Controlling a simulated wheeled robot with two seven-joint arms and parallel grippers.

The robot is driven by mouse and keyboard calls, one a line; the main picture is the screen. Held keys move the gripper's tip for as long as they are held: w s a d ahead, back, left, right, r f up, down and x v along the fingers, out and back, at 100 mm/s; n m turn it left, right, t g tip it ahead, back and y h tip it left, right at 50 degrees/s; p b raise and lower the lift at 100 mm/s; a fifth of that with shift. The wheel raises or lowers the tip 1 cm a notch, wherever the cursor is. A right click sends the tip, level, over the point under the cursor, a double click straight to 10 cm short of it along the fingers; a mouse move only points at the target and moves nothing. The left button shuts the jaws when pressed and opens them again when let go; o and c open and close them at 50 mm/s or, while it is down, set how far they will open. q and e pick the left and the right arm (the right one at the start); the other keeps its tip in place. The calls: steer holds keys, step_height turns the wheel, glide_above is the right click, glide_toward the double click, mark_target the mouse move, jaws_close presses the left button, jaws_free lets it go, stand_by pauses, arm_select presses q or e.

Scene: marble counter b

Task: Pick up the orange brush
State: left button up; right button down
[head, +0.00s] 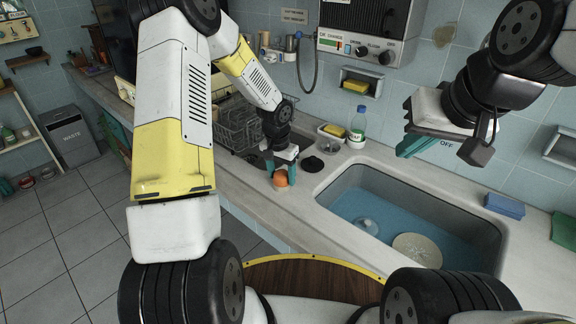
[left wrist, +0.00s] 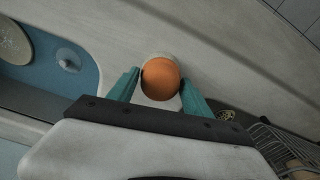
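The orange brush (head: 281,179) stands on the light counter, left of the sink. In the left wrist view its round orange top (left wrist: 160,78) shows between my left gripper's teal fingers, with a pale part below the orange. My left gripper (head: 282,168) is low over the counter with a finger on each side of the brush. In the left wrist view the fingers (left wrist: 160,84) look open, with only thin gaps beside the brush. The lower brush is partly hidden. My right gripper (head: 432,140) is raised at the right, far from the brush; its finger gap is not clear.
A sink (head: 345,172) with blue water and a plate (head: 417,249) lies right of the brush. A wire dish rack (head: 238,125) stands behind left. A dark round object (head: 313,164) and a bottle (head: 357,130) are behind the brush. A blue sponge (head: 504,206) is at right.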

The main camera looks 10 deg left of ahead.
mark_target(282, 172)
arm_select(q)
steer(key=c, duration=1)
steer(key=shift+r, duration=0.1)
steer(key=shift+r, duration=0.5)
step_height(282, 172, up, 2)
steer(key=shift+r, duration=0.25)
steer(key=s+d+r, duration=0.1)
steer(key=s+d, duration=0.2)
steer(key=s, duration=1.2)
steer(key=shift+s+r, duration=0.15)
steer(key=shift+s, duration=0.2)
steer(key=shift+d, duration=0.1)
